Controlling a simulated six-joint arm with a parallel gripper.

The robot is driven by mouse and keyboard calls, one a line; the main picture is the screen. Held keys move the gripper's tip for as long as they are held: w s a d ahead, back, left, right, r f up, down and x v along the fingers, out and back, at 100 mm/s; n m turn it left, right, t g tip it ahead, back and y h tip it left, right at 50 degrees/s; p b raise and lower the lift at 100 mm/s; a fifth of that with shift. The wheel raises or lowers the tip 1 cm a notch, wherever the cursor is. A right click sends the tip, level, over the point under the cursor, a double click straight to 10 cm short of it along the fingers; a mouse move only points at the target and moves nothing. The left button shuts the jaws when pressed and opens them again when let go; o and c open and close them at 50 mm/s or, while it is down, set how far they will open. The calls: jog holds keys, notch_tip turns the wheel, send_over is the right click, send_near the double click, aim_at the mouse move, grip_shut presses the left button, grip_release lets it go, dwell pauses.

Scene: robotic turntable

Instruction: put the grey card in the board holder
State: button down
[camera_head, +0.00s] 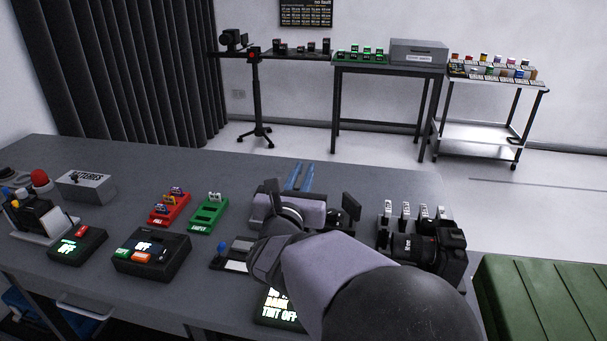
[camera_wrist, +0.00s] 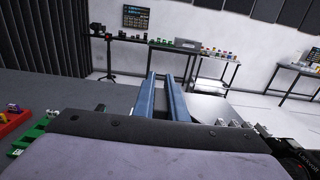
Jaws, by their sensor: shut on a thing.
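My gripper (camera_head: 298,177) reaches out over the grey table, its two blue fingers pointing toward the back of the room. In the wrist view the fingers (camera_wrist: 163,88) are close together with a narrow gap between them. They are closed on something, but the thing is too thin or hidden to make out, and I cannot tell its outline. I cannot clearly pick out the grey card. A flat black piece with a pale panel (camera_head: 236,257) lies left of my arm, partly covered by it. I cannot tell whether it is the board holder.
Red (camera_head: 170,208) and green (camera_head: 209,214) trays lie left of my gripper. A black control box (camera_head: 150,256) is nearer. A camera (camera_head: 430,250) and several white-topped upright pieces stand right of my arm. A green case (camera_head: 540,300) is at the far right. The table's back left is clear.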

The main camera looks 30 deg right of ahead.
jog(key=shift+f+b, duration=2.25)
jog(key=shift+f, duration=0.1)
jog(key=shift+b, duration=0.8)
dwell(0.5)
jog(key=shift+f+b, duration=2.05)
jog(key=shift+b, duration=0.35)
jog(key=c, duration=1.7)
grip_release()
jog(key=shift+r+p, duration=1.35)
jog(key=shift+r, duration=3.7)
